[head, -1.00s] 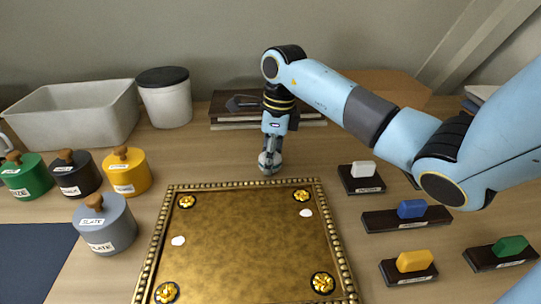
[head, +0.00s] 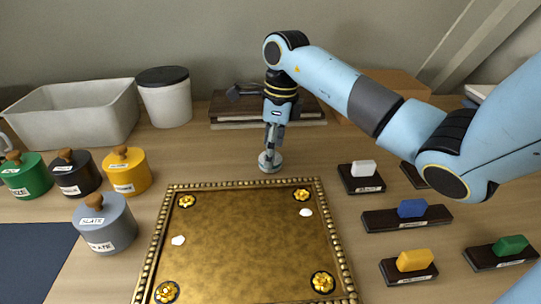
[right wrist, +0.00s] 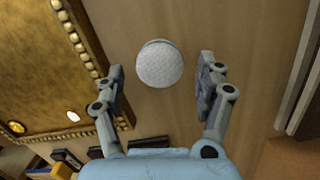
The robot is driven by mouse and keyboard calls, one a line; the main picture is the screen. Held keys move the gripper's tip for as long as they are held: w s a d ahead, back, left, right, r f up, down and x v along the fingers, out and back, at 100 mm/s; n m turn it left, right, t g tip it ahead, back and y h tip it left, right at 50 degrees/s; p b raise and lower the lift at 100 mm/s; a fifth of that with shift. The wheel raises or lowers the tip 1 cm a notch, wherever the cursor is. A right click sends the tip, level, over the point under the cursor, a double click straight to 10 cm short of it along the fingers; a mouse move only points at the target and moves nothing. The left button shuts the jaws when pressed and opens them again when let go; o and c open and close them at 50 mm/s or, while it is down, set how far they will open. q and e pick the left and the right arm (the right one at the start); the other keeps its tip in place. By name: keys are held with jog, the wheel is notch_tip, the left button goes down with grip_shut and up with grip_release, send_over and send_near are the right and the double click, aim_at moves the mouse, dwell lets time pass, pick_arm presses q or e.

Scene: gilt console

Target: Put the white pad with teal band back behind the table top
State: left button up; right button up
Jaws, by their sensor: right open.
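The white pad with teal band (head: 268,163) lies on the wooden table just behind the back edge of the gilt table top (head: 250,245). In the right wrist view the pad (right wrist: 159,66) is a round, dimpled white disc with a thin teal edge. My right gripper (head: 273,146) points down just above the pad. In the right wrist view its two fingers (right wrist: 162,76) are apart, one on each side of the pad, with visible gaps. My left gripper is not in view.
Dark books (head: 225,110) lie behind the right gripper. A grey bin (head: 75,115), a lidded white tub (head: 166,100) and several knobbed pots (head: 105,225) stand left. Dark blocks with coloured pieces (head: 405,218) lie right. Bare wood surrounds the pad.

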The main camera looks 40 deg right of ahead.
aim_at(277, 156)
notch_tip(277, 156, up, 10)
jog(key=shift+s+d+f, duration=0.2)
jog(key=shift+s+d, duration=0.15)
jog(key=shift+s, duration=0.1)
